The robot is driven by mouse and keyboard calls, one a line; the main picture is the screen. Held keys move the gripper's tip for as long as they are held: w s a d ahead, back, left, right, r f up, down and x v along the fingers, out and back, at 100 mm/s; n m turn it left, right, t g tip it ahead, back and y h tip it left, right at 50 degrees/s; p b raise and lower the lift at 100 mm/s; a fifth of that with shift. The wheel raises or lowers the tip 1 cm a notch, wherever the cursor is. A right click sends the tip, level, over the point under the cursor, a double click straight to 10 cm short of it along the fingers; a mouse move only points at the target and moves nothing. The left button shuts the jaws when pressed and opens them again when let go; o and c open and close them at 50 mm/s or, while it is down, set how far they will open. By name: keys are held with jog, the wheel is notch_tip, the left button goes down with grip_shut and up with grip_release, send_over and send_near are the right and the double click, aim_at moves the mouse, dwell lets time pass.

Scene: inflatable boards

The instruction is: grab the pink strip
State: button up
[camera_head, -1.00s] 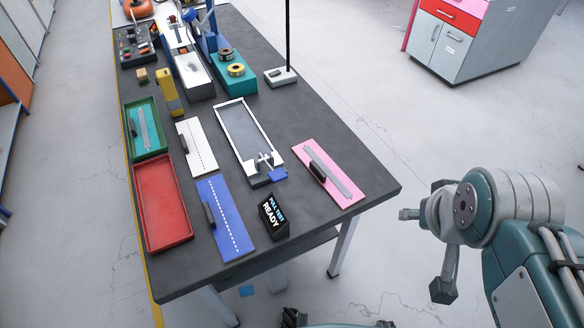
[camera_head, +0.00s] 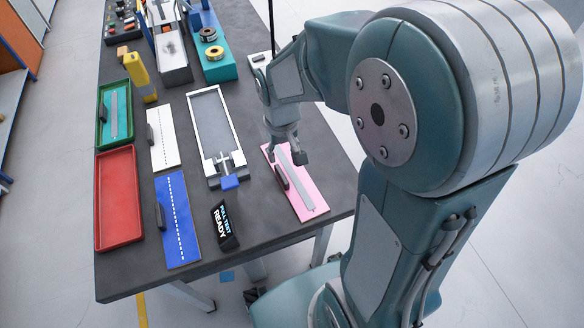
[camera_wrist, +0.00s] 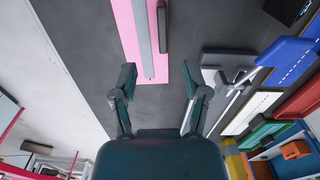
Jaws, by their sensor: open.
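A pink board (camera_head: 306,202) lies flat near the right front edge of the dark table. A long grey strip (camera_head: 297,186) lies along it, with a black handle block (camera_head: 282,177) beside the strip. In the wrist view the pink board (camera_wrist: 127,32), the grey strip (camera_wrist: 143,35) and the black block (camera_wrist: 162,28) run up to the top edge. My gripper (camera_head: 286,155) is over the far end of the pink board, pointing down. In the wrist view its two fingers (camera_wrist: 159,80) are spread, with the strip's near end between the tips and nothing held.
A white-framed fixture (camera_head: 237,158) with a blue clamp stands left of the pink board.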

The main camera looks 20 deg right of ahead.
send_over(282, 174)
jog(key=a, duration=0.1)
jog(key=f, duration=0.4)
jog(key=shift+s+a+f, duration=0.15)
jog(key=shift+s+f, duration=0.2)
jog(key=shift+f, duration=0.05)
jog(key=shift+w+d+f, duration=0.15)
jog(key=shift+d+f, duration=0.65)
jog(key=shift+f, duration=0.2)
jog(key=f, duration=0.3)
jog(key=shift+w+a+f, duration=0.1)
jog(key=shift+w+f, duration=0.15)
jog(key=shift+a+f, duration=0.35)
jog(key=shift+a, duration=0.05)
jog(key=shift+d, duration=0.15)
jog(key=shift+d, duration=0.25)
grip_shut()
jog(key=shift+s, duration=0.1)
